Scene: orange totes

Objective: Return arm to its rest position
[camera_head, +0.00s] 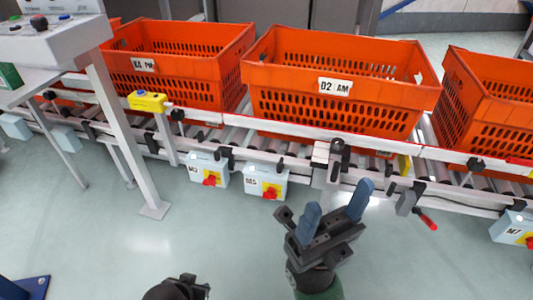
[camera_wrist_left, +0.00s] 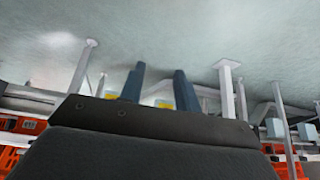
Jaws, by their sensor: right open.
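My right gripper (camera_head: 338,204) is at the lower middle of the head view, in front of the conveyor. Its two blue-grey fingers stand apart with nothing between them. A black part of my own body shows at the bottom edge, left of it. My left gripper (camera_wrist_left: 159,88) shows in the left wrist view, where the scene appears upside down. Its two blue-grey fingers are apart, and no held object shows between them. The left fingers cannot be made out in the head view.
Orange totes (camera_head: 340,80) stand on a roller conveyor (camera_head: 290,125) across the view. Blue-grey boxes with red switches (camera_head: 266,182) hang from its front rail. A control desk on legs (camera_head: 130,140) stands at left. The floor (camera_head: 120,250) in front is mostly clear.

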